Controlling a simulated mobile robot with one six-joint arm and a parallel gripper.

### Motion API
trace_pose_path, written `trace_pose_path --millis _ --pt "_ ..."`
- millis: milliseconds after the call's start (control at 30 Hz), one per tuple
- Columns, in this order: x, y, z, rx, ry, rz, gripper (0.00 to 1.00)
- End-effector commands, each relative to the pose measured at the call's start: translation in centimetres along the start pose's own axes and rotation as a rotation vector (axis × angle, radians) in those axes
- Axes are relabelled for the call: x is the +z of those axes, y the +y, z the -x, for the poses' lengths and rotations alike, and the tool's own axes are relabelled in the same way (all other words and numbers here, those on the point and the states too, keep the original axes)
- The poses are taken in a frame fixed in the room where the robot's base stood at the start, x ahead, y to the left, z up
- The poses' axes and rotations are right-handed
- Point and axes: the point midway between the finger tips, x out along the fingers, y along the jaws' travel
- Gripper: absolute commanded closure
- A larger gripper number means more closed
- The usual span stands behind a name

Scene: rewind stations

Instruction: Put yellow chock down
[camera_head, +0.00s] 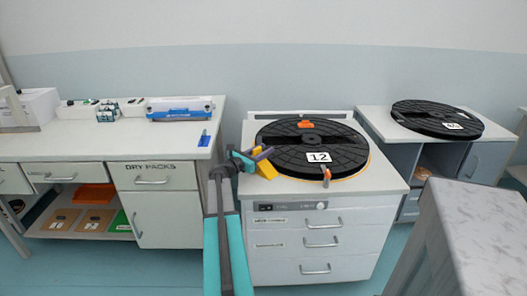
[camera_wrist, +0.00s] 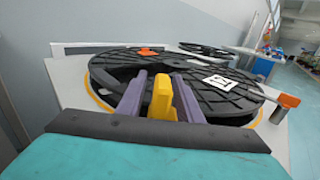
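My gripper (camera_wrist: 160,90) has its two purple fingers on either side of the yellow chock (camera_wrist: 162,98) and appears shut on it. In the head view my gripper (camera_head: 254,161) is at the front left edge of the large black reel numbered 12 (camera_head: 285,150), with the yellow chock (camera_head: 266,169) in it. The chock is beside or just over the reel's rim. Whether its underside touches the bench top is hidden.
The reel lies on a white drawer cabinet (camera_head: 385,180). An orange piece (camera_head: 306,123) is at the reel's back and an orange-ended part (camera_head: 326,174) at its front right. A second reel (camera_head: 437,118) lies on the right bench. A left counter (camera_head: 60,148) holds boxes and a blue case (camera_head: 180,109).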

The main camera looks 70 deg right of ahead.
Motion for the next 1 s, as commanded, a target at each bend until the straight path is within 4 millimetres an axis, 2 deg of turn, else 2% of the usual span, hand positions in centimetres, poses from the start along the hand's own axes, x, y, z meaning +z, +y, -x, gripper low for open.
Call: trace_pose_path --millis 267,433,567,1000 --pt "0.4 0.0 0.0 0.000 0.000 -0.001 0.67" --pt "0.3 0.0 1.3 0.002 0.000 0.000 0.67" --pt "0.3 -0.1 2.9 0.001 0.000 0.000 0.67" --pt "0.3 -0.1 9.7 0.002 0.001 0.000 0.67"
